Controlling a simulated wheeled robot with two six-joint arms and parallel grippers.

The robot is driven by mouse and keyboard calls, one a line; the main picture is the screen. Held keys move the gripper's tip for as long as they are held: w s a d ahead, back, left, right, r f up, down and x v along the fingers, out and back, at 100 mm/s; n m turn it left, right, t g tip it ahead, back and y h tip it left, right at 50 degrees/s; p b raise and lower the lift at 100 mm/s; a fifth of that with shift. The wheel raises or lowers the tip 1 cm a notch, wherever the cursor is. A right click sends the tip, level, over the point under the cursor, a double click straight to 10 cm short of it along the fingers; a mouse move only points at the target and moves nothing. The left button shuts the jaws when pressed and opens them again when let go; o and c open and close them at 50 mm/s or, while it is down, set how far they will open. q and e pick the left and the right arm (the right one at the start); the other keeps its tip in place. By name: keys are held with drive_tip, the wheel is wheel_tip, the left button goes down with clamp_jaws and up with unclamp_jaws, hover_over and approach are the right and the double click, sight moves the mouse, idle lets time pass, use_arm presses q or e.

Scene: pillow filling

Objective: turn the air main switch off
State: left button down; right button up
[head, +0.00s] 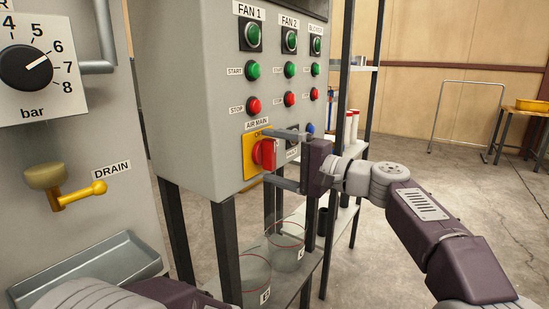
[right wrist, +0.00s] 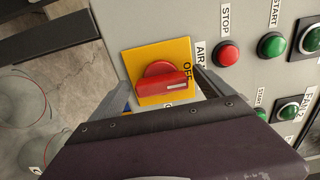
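The air main switch has a red knob (head: 265,153) on a yellow plate (head: 249,160), low on the grey control panel. The right wrist view shows the red knob (right wrist: 162,84) closely, its bar lying towards the OFF mark at the plate's top edge. My right gripper (head: 264,156) is open, with one finger above the knob and one below it. The fingers look apart from the knob's bar, though contact is hard to judge. Part of the plate's other lettering is hidden by the gripper. My left arm shows at the bottom edge, with its gripper out of view.
Green START buttons (head: 252,70) and red STOP buttons (head: 253,106) sit above the switch. A yellow drain valve (head: 80,194) and a grey tray (head: 92,268) are at left. Clear containers (head: 286,250) stand on a shelf below. Open floor lies to the right.

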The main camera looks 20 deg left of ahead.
drive_tip(key=v, duration=0.9)
